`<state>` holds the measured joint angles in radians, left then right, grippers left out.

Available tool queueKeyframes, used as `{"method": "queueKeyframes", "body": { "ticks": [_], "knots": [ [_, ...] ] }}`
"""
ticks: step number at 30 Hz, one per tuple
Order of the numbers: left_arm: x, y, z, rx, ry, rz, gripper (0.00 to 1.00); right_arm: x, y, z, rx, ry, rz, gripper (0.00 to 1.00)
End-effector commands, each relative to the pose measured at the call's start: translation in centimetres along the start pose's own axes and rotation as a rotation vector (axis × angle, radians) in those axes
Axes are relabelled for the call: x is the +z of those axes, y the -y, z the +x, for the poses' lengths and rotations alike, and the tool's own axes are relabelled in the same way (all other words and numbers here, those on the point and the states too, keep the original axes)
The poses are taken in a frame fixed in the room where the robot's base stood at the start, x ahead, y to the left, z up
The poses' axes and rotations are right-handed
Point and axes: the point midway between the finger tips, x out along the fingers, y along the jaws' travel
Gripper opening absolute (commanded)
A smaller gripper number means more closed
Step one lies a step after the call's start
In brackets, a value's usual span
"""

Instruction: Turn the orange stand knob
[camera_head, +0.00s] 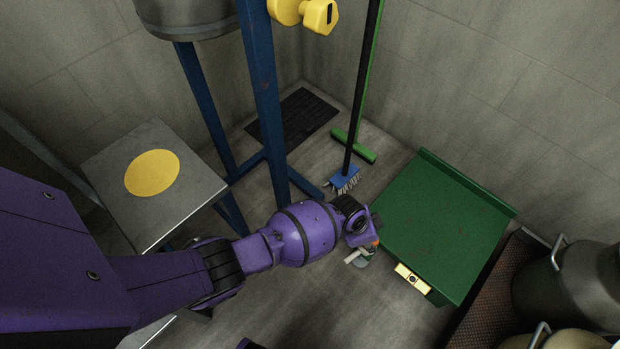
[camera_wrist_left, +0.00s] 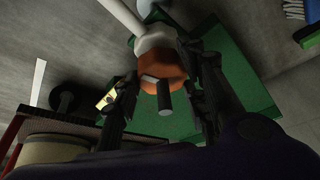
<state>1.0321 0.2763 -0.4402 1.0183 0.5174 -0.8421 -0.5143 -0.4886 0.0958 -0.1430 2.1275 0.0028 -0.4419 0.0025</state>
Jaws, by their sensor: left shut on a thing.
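The orange knob (camera_wrist_left: 163,72) is in the middle of the left wrist view, with a white collar and a grey stub by it. My left gripper (camera_wrist_left: 160,85) is shut on it, one finger on each side. In the head view a small bit of orange (camera_head: 375,243) shows at the end of my purple left arm. My left gripper (camera_head: 366,246) there is mostly hidden by its own wrist. It is beside the near left edge of the green stand (camera_head: 440,220). My right gripper is not in view.
A yellow plate with a dark centre (camera_head: 412,279) is on the green stand's front edge. A grey table with a yellow disc (camera_head: 152,172) is at left. A blue frame post (camera_head: 265,100) and brushes (camera_head: 345,180) stand behind. Metal cans (camera_head: 575,285) are at right.

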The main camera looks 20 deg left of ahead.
Motion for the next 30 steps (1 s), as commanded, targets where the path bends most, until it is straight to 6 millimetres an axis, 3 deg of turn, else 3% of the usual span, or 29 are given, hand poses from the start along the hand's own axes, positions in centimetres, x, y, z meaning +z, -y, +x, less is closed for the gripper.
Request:
{"method": "queueKeyframes", "body": {
  "ticks": [5, 17, 23, 30],
  "knots": [
    [-0.5, -0.5, 0.1, 0.009, -0.003, 0.002, 0.56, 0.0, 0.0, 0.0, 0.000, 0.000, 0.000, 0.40],
    [-0.5, 0.1, -0.6, 0.000, -0.006, 0.004, 0.56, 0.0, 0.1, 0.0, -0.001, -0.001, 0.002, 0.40],
    [-0.4, 0.1, -3.1, -0.001, -0.006, 0.006, 0.56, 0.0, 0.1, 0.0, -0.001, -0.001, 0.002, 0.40],
    [-0.4, 0.0, -7.7, 0.001, -0.006, 0.006, 0.56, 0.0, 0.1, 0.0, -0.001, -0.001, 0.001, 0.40]
  ]
}}
